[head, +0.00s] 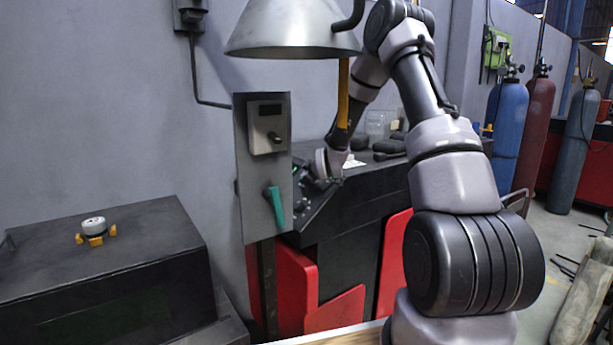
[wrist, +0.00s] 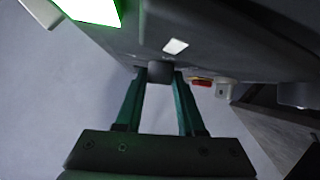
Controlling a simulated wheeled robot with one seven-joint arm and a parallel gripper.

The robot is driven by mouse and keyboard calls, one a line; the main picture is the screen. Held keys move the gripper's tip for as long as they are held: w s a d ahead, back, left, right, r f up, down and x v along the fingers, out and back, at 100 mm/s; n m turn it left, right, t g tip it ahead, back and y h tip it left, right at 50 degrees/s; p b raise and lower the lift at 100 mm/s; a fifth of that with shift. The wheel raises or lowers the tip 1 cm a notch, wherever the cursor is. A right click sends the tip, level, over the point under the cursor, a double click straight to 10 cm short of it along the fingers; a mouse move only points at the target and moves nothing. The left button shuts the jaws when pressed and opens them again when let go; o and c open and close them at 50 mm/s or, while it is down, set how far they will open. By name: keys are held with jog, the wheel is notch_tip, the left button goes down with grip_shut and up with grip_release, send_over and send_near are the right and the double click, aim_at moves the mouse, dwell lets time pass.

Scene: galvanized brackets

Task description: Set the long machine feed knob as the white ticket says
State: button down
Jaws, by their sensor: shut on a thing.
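The long machine (head: 345,215) is a black bench with red lower panels, right of the wall panel in the head view. In the wrist view my gripper (wrist: 160,78) has its two dark green fingers shut on a small dark round knob (wrist: 160,70) on the machine's dark face. A small white ticket (wrist: 176,46) is on that face just beyond the knob; I cannot read its writing. A lit green screen (wrist: 95,8) is at the upper left. In the head view my gripper (head: 318,182) is at the machine's left end; the knob cannot be made out there.
A grey wall panel (head: 243,190) with a grey box and a teal lever (head: 275,206) stands just left of my gripper. A metal lamp shade (head: 293,32) hangs above. A red part (wrist: 202,81) and a pale part (wrist: 222,90) are right of the knob.

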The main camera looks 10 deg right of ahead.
jog(key=shift+d, duration=0.1)
jog(key=c, duration=0.5)
grip_release()
jog(key=v, duration=1)
jog(key=shift+s+r, duration=0.15)
jog(key=shift+s, duration=0.2)
